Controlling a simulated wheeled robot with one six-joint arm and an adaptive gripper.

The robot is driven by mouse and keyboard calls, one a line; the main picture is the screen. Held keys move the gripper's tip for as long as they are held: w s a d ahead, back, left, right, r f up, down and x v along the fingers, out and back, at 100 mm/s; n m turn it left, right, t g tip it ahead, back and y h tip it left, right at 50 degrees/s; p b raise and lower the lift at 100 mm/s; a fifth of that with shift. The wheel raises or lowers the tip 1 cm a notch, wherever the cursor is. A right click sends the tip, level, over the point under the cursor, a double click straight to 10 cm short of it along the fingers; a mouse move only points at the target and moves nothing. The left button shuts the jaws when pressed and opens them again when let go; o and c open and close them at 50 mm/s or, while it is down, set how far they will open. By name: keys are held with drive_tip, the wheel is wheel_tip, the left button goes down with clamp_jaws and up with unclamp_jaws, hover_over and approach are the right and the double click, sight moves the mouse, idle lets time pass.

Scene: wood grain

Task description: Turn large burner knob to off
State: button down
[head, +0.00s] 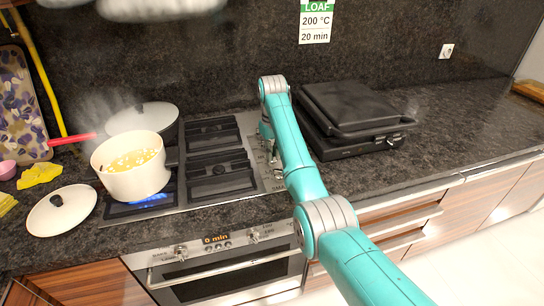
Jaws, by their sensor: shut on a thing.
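The gas hob (190,206) is set in the dark counter, with its control strip (254,150) along the right side. A blue flame (153,199) burns under the white pot (134,166) on the front left burner. My gripper (272,158) points down at the control strip and is shut on a burner knob there. The knob is mostly hidden by the gripper and arm, and its label cannot be read. Another knob (279,174) shows just in front, near lettering that begins "SMA".
A black contact grill (352,118) stands close to the right of my arm. Steam rises from the pot.

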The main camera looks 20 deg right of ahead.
drive_tip(key=n, duration=0.3)
drive_tip(key=shift+f+n, duration=0.1)
drive_tip(key=shift+n, duration=0.3)
drive_tip(key=shift+n, duration=0.3)
drive_tip(key=n, duration=0.4)
drive_tip(key=shift+n, duration=0.4)
drive_tip(key=c, duration=1.2)
unclamp_jaws()
drive_tip(key=shift+o, duration=0.2)
drive_tip(key=shift+a, duration=0.1)
